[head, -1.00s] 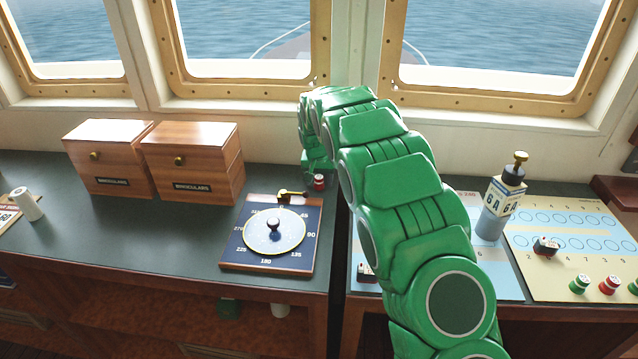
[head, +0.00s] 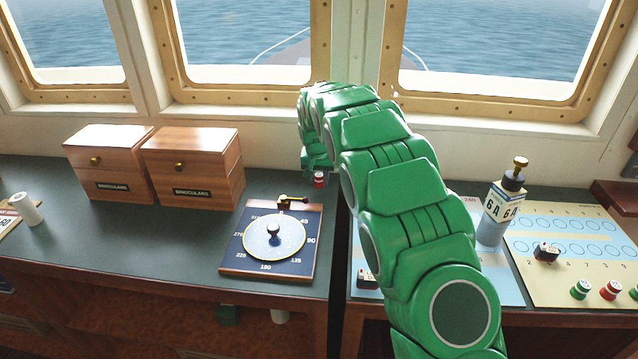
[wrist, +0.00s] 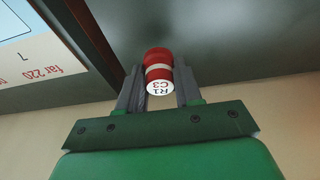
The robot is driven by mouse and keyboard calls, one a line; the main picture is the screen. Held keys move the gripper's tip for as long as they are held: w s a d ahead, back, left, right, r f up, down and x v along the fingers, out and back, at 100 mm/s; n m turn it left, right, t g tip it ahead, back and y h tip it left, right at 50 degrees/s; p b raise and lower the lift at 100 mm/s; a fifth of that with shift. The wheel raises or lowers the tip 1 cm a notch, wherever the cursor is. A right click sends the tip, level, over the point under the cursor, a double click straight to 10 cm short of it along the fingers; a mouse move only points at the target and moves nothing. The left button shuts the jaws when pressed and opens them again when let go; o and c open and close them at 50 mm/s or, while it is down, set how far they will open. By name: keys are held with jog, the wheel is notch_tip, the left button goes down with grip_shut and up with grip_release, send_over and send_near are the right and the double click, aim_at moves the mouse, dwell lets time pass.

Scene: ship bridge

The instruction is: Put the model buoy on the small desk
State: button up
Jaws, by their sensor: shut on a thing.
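The model buoy (wrist: 159,72) is a small red and white cylinder marked R1 C3. In the wrist view it sits between the two grey fingers of my gripper (wrist: 160,88), which is shut on it. In the head view the buoy (head: 318,179) shows just below my green wrist, over the back right of the dark desk top (head: 190,240). My arm hides most of the gripper there. I cannot tell whether the buoy touches the surface. Which surface the task calls the small desk is not clear from the frames.
A blue compass board (head: 270,268) lies in front of the buoy. Two wooden binocular boxes (head: 192,165) stand to the left. A chart board (head: 510,285), a bottle (head: 497,215) and several small buoys (head: 611,290) are on the right desk. A narrow gap separates the desks.

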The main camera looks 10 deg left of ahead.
jog(key=s+d+r, duration=0.4)
jog(key=s+r, duration=0.6)
jog(key=s, duration=0.3)
jog(key=w+d+f, duration=0.1)
jog(key=d+f, duration=0.1)
jog(key=d, duration=0.4)
jog(key=w+d+f, duration=0.1)
jog(key=d+f, duration=0.1)
jog(key=d, duration=0.5)
jog(key=w+d+f, duration=0.1)
jog(key=d+f, duration=0.2)
jog(key=d, duration=0.4)
jog(key=d+r+n, duration=0.2)
jog(key=d+r, duration=0.4)
jog(key=r, duration=0.1)
jog(key=shift+y, duration=0.3)
jog(key=shift+w+d+f, duration=0.15)
jog(key=shift+w+f, duration=1.45)
jog(key=shift+w, duration=0.7)
jog(key=shift+w+d+f, duration=0.2)
jog(key=shift+w+f, duration=1.4)
jog(key=shift+w, duration=0.75)
jog(key=shift+w+d+f, duration=0.15)
jog(key=shift+w+f, duration=1.45)
jog(key=shift+w, duration=0.7)
jog(key=shift+f, duration=1.55)
jog(key=o, duration=1.1)
jog(key=shift+f, duration=0.1)
